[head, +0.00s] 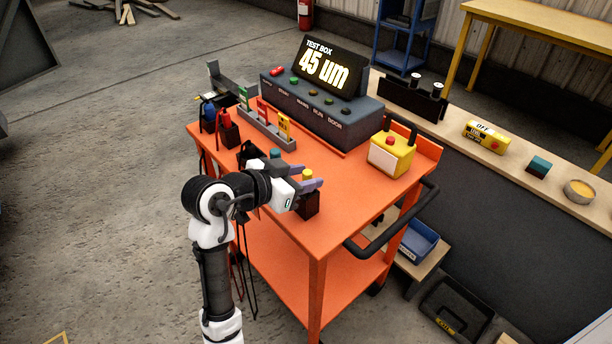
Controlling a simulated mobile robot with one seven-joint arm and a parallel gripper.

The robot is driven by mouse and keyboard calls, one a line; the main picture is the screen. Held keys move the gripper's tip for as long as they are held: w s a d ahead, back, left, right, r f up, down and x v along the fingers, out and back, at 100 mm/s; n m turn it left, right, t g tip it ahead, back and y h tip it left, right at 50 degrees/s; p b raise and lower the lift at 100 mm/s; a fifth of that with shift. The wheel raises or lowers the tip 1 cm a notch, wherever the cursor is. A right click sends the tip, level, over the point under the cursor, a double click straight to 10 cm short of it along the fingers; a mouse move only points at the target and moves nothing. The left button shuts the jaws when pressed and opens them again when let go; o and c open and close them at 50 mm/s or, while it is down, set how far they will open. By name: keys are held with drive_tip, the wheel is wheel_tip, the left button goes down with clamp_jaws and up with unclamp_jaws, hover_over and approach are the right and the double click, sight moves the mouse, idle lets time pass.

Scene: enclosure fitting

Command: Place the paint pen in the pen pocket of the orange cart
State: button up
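My gripper (308,182) is over the front edge of the orange cart (345,210). Its two pale purple fingers lie on either side of a small yellow-topped piece (307,174), which looks like the end of the paint pen. I cannot tell whether the fingers touch it. A dark, open-topped block (309,206), likely the pen pocket, stands on the cart top right below the fingers. The yellow-topped piece is upright above this block; the fingers hide its lower part, so I cannot tell how deep it sits.
A grey test box (318,108) stands at the cart's back, before it a tray of coloured cards (267,131). A yellow box with a red button (391,155) is at right. Red and blue tools (226,118) hang at left. The cart top's middle is clear.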

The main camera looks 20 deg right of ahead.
drive_tip(key=b+v, duration=0.1)
drive_tip(key=v, duration=1)
drive_tip(key=shift+b, duration=0.35)
